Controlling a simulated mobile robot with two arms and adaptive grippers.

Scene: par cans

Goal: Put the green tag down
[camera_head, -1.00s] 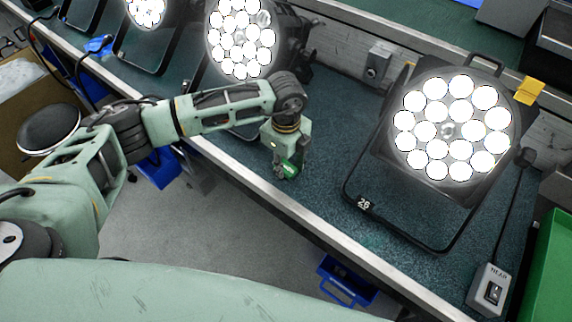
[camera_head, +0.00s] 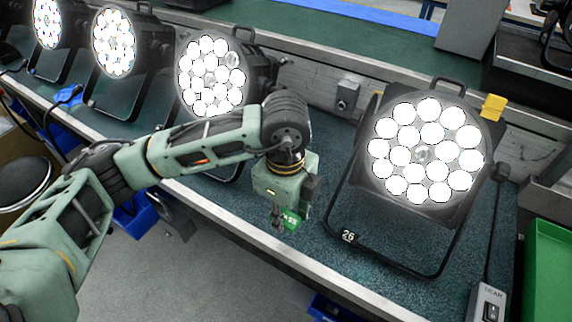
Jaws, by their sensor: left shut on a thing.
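The green tag (camera_head: 291,219) is small, with pale markings on it. It is held at the fingertips of my left gripper (camera_head: 281,218), which points down over the dark green bench top (camera_head: 335,262). The gripper is shut on the tag. The tag is left of the lit par can (camera_head: 425,152) marked 26, outside its black floor stand. I cannot tell whether the tag touches the bench. My right gripper is not in view.
More lit par cans (camera_head: 211,76) stand in a row to the left. A grey switch box (camera_head: 489,303) sits at the bench's front right, beside a green bin (camera_head: 549,270). The bench's pale front edge (camera_head: 246,233) runs just below my gripper. Bare bench top lies around the tag.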

